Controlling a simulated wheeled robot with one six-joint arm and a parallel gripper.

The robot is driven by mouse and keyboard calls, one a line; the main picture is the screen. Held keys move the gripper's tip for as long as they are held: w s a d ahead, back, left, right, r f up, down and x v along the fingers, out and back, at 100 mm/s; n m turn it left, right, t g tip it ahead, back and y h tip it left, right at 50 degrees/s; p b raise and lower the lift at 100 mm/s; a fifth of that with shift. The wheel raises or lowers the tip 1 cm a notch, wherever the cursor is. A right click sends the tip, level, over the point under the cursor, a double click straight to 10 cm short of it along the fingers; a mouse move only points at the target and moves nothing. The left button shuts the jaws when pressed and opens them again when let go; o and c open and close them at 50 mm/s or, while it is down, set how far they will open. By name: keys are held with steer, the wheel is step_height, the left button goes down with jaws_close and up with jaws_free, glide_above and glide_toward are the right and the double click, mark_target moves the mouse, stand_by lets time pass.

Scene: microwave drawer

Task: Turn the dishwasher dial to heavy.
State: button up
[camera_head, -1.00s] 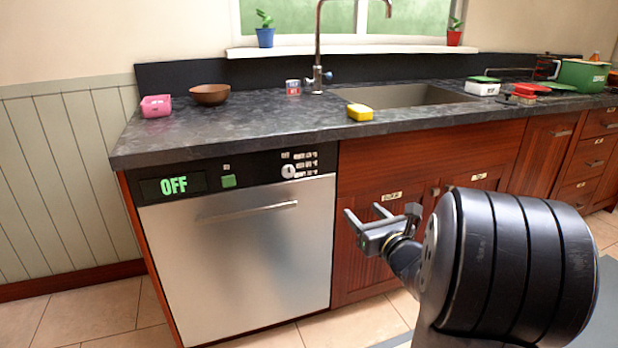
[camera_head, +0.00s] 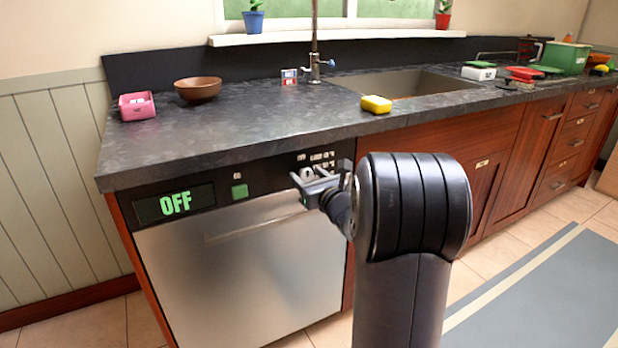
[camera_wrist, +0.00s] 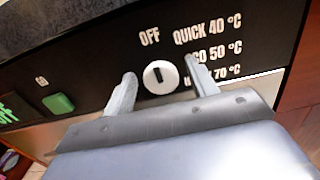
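The dishwasher (camera_head: 250,270) has a silver door and a black control panel, and its display (camera_head: 174,203) reads OFF in green. In the wrist view the white round dial (camera_wrist: 160,77) has a dark upright mark pointing toward the OFF label. Labels for QUICK 40 °C, ECO 50 °C and a partly covered 70 °C line are to its right. My gripper (camera_wrist: 160,85) is open, with one finger on each side of the dial in that view. Whether the fingers reach the dial's depth or touch it is unclear. In the head view, my gripper (camera_head: 300,178) largely covers the dial.
A green button (camera_head: 240,191) sits left of the dial. The dark countertop (camera_head: 220,130) overhangs the panel. The door handle (camera_head: 255,228) runs below it. A bowl, pink container and yellow sponge (camera_head: 376,104) stand on the counter. Floor at right is clear.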

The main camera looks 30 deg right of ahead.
steer(key=c, duration=0.9)
